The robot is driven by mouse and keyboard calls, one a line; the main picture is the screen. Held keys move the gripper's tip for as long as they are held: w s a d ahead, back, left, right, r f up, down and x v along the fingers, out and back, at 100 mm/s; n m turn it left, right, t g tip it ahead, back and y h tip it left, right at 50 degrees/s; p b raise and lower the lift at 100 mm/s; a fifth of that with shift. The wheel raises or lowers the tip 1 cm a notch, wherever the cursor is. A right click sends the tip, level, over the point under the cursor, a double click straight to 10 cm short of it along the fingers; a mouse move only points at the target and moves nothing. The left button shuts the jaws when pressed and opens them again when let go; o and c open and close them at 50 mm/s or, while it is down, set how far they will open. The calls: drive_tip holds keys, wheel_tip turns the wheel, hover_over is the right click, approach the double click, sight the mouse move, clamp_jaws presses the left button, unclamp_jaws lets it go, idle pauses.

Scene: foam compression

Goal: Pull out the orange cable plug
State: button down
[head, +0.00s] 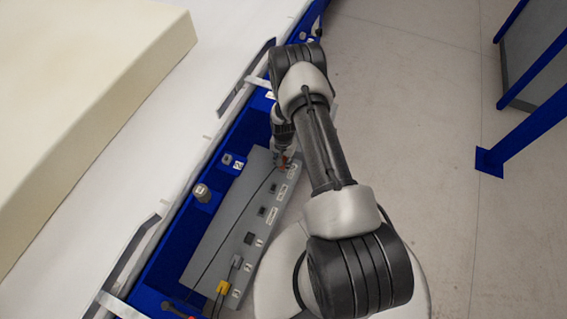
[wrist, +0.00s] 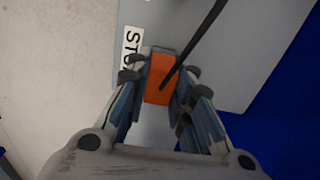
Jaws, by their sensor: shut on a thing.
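The orange cable plug (wrist: 160,78) sits between my gripper's two fingers in the wrist view, with a dark cable running from it to the upper right. My gripper (wrist: 159,88) is shut on the plug, one finger on each side. In the head view, my gripper (head: 283,153) is at the far end of the grey panel (head: 215,240), and only a little orange of the plug (head: 284,162) shows. A white label (wrist: 131,50) with partly covered letters lies beside the plug. I cannot tell whether the plug is seated in a socket.
Several dark sockets and labels line the panel, with a yellow plug (head: 222,287) at its near end. A large beige foam block (head: 75,85) is at left. Open floor and a blue post (head: 530,128) are at right.

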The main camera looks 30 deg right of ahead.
drive_tip(key=shift+r+p, duration=0.65)
drive_tip(key=shift+r, duration=0.5)
idle(0.4)
drive_tip(key=shift+r+p, duration=1.45)
drive_tip(key=shift+r, duration=0.95)
